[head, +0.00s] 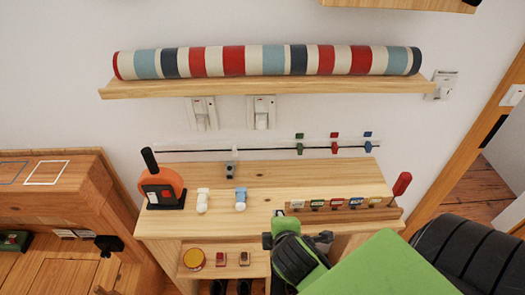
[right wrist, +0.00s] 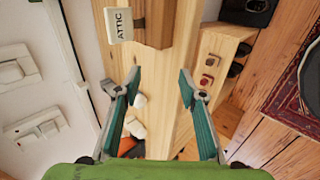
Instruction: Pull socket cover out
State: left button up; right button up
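In the head view, two white wall sockets, left (head: 202,113) and right (head: 262,112), sit side by side on the wall under a shelf. Each has a white piece on its front; I cannot tell for sure which is the socket cover. Another white wall fitting (head: 445,85) is at the shelf's right end. In the right wrist view, white wall fittings (right wrist: 36,130) show at the left edge. My right gripper (head: 297,238) is in front of the desk, below and apart from the sockets. Its fingers (right wrist: 160,85) are spread and empty. My left gripper is not in view.
The wooden desk (head: 300,177) holds an orange-and-black device (head: 160,186), two small white items (head: 203,200) (head: 241,198) and a rack of coloured labels (head: 340,211). A striped roll (head: 270,60) lies on the wall shelf (head: 270,88). A thin rail (head: 220,149) runs below the sockets.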

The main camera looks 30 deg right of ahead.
jog(key=w+d+r+n+t+h, duration=0.3)
jog(key=w+r+n, duration=0.4)
jog(key=r+n, duration=0.2)
jog(key=n+t+h, duration=0.2)
jog(key=n+t, duration=0.2)
jog(key=n, duration=0.5)
send_near(262, 122)
jog(key=p+x, duration=0.3)
jog(key=x, duration=0.6)
jog(key=shift+a+r, duration=0.1)
jog(key=shift+w+d, duration=0.35)
jog(key=shift+w, duration=0.15)
grip_shut()
jog(key=shift+s+a, duration=0.15)
jog(key=shift+s, duration=0.1)
jog(key=p+v, duration=0.1)
jog(key=v, duration=0.5)
jog(key=shift+f+p, duration=0.25)
jog(key=shift+p, duration=0.15)
